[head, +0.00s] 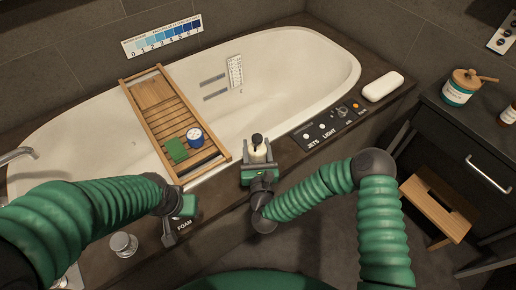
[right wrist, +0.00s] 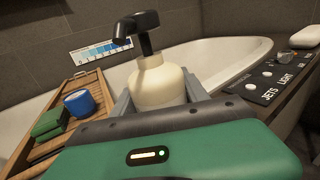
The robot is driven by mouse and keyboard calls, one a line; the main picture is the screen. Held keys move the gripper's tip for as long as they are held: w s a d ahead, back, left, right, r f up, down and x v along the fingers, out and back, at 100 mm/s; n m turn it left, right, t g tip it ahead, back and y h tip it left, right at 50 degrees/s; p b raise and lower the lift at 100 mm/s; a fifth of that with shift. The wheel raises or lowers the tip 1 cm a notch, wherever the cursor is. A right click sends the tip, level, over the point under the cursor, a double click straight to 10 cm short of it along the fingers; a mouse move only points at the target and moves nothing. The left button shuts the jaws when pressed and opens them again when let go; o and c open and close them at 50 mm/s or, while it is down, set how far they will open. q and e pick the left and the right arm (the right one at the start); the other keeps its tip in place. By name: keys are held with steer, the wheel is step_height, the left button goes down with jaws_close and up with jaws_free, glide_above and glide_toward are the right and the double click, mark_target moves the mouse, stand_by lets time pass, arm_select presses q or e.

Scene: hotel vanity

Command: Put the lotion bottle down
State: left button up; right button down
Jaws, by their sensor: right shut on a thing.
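The lotion bottle (head: 258,154) is cream with a black pump top. My right gripper (head: 258,165) is shut on it and holds it upright at the near rim of the bathtub. In the right wrist view the bottle (right wrist: 158,84) stands between the grey fingers of the right gripper (right wrist: 160,100), and its lower part is hidden behind the gripper body.
A wooden bath tray (head: 150,98) spans the white tub (head: 285,75), bearing a green block (head: 176,150) and a blue jar (head: 195,137). A JETS and LIGHT control panel (head: 328,127) and white soap-like bar (head: 383,87) lie right. A metal knob (head: 123,244) stands by my left gripper.

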steer(key=f+b, duration=0.1)
steer(key=w+f+b, duration=0.1)
steer(key=w+d+f+b, duration=0.1)
steer(key=shift+f, duration=0.4)
steer(key=shift+a+r, duration=0.1)
steer(key=c, duration=1)
jaws_free()
steer(key=o, duration=0.4)
